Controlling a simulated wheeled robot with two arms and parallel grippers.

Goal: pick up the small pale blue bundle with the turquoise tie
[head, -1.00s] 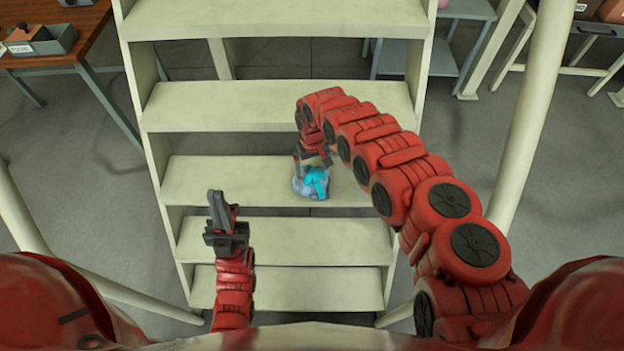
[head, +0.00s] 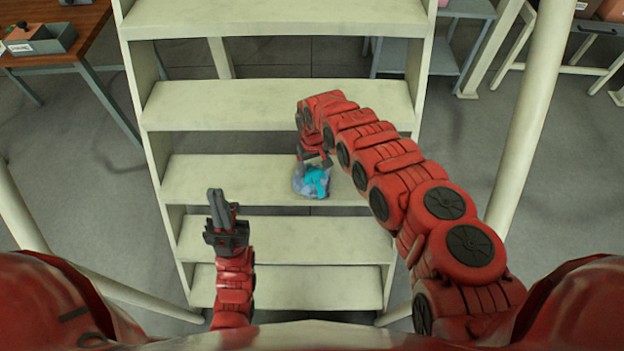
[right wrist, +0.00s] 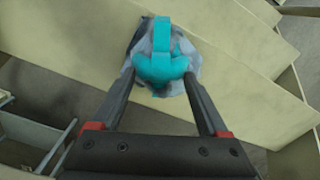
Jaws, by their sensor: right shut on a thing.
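The small pale blue bundle (head: 312,182) with the turquoise tie is at the front edge of the middle shelf in the head view. It also shows in the right wrist view (right wrist: 161,60), with the turquoise tie facing the camera. My right gripper (head: 317,165) reaches down over it and is shut on it, one finger on each side. I cannot tell whether the bundle still touches the shelf. My left gripper (head: 222,207) is in front of the shelves at the left, apart from the bundle and empty; its finger gap is unclear.
The cream shelf unit (head: 270,105) has several bare levels above and below the bundle. Pale posts (head: 527,110) stand at either side. A wooden table (head: 85,45) with a grey bin is at the back left, and a grey table (head: 400,60) is behind the shelves.

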